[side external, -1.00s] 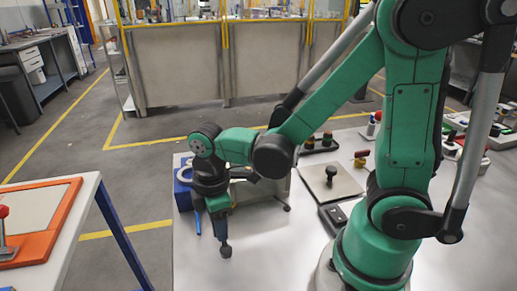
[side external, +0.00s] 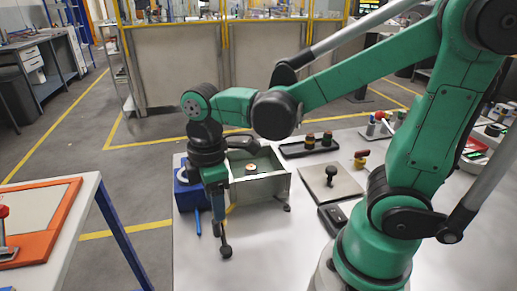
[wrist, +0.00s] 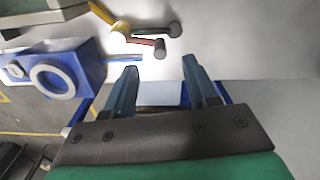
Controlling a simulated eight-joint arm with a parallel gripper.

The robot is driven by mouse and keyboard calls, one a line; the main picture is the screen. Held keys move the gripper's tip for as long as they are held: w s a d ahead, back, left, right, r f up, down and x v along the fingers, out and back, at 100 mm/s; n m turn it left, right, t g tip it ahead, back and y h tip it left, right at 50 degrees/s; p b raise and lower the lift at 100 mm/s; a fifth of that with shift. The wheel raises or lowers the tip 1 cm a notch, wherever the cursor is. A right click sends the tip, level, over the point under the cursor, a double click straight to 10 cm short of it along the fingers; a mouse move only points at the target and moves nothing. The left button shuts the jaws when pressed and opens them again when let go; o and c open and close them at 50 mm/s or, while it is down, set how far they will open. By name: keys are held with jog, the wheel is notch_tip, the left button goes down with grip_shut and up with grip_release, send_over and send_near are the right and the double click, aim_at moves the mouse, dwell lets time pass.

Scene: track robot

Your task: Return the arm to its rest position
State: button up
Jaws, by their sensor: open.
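My gripper (side external: 217,205) hangs pointing down near the left edge of the light table, in front of a blue block and an open grey-green box. In the wrist view its two fingers (wrist: 163,88) stand apart with nothing held between them; a pale and blue surface shows beyond the gap. The whole arm is in an extended, bent pose, with the wrist out to the left of its base.
The blue block (side external: 184,196) with a round ring and the box (side external: 270,189) with a small round piece inside are close to my gripper. A flat plate with a black knob (side external: 330,182) lies right of them. A blue pen-like stick (side external: 198,224) lies in front.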

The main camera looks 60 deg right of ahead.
dwell(0.3)
jog(key=d+r+m+t, duration=0.1)
jog(key=m+t, duration=0.1)
jog(key=m, duration=0.1)
jog(key=d+r+m+t, duration=0.1)
jog(key=d+m+t, duration=0.1)
jog(key=m, duration=0.2)
jog(key=d+r+m+t, duration=0.1)
jog(key=m+t, duration=0.2)
jog(key=shift+w+d+r+m, duration=0.15)
jog(key=shift+w+r+m, duration=0.25)
